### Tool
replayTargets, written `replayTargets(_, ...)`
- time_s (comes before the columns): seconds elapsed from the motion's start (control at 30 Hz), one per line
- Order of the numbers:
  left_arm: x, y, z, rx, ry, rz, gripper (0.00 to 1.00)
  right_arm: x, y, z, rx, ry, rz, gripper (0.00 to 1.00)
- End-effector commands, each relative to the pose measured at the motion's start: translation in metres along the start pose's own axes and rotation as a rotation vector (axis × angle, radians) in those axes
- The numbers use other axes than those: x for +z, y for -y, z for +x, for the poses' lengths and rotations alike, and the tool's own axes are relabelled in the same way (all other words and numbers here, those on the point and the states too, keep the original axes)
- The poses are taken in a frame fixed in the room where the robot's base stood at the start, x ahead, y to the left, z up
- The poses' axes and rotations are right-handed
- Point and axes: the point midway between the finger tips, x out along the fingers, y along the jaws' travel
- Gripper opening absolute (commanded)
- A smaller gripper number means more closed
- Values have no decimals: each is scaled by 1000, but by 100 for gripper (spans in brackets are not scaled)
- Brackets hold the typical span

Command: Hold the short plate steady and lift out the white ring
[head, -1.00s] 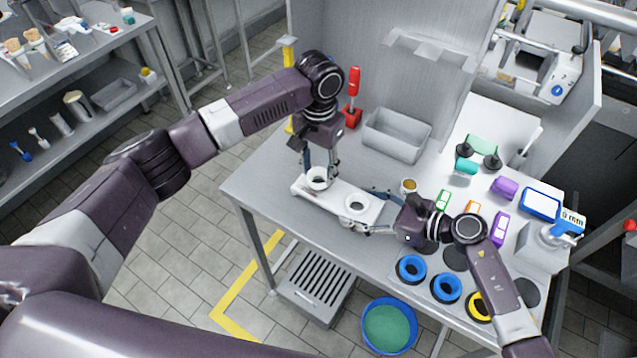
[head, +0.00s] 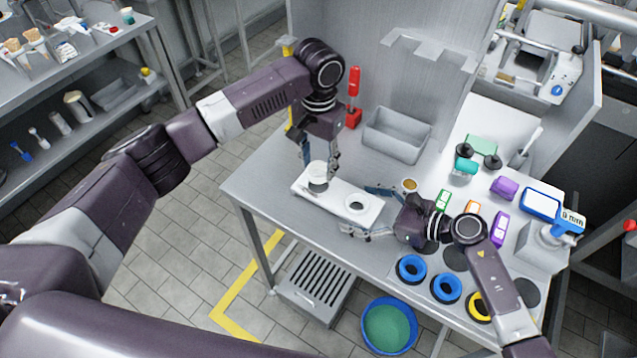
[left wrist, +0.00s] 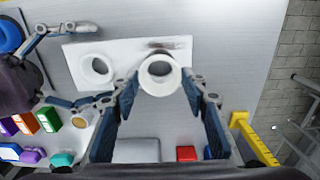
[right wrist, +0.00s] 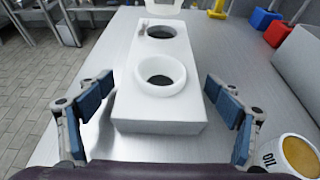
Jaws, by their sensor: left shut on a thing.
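The short white plate (head: 338,193) lies on the metal table. My left gripper (head: 320,165) is shut on the white ring (head: 317,169), which also shows between its fingers in the left wrist view (left wrist: 160,89). The ring is clear above the plate's far end, over an empty-looking dark hole (right wrist: 160,34). A second white ring-shaped rim (right wrist: 160,86) surrounds the nearer hole. My right gripper (right wrist: 159,84) is open, one finger on each side of the plate's near end, with a visible gap on both sides.
An oil cup (right wrist: 297,153) stands close to my right gripper's finger. A grey bin (head: 396,134) and a red holder (head: 352,116) stand behind the plate. Blue rings (head: 446,289) lie toward the table's front edge. Bare table lies left of the plate.

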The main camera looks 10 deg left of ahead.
Motion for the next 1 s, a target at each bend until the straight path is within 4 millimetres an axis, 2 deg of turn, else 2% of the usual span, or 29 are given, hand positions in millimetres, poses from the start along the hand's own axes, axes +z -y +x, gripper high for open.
replayTargets(0.23,0,0,0,0,0,0,27,0,0,-1,-1,0,0,85)
replayTargets(0.37,0,0,0,0,0,0,27,-1,1,-12,-2,-1,-1,85)
replayTargets(0.8,0,0,0,0,0,0,27,-2,0,-98,-1,-3,0,85)
replayTargets(1.0,0,0,0,0,0,0,27,-1,0,-117,0,-2,0,85)
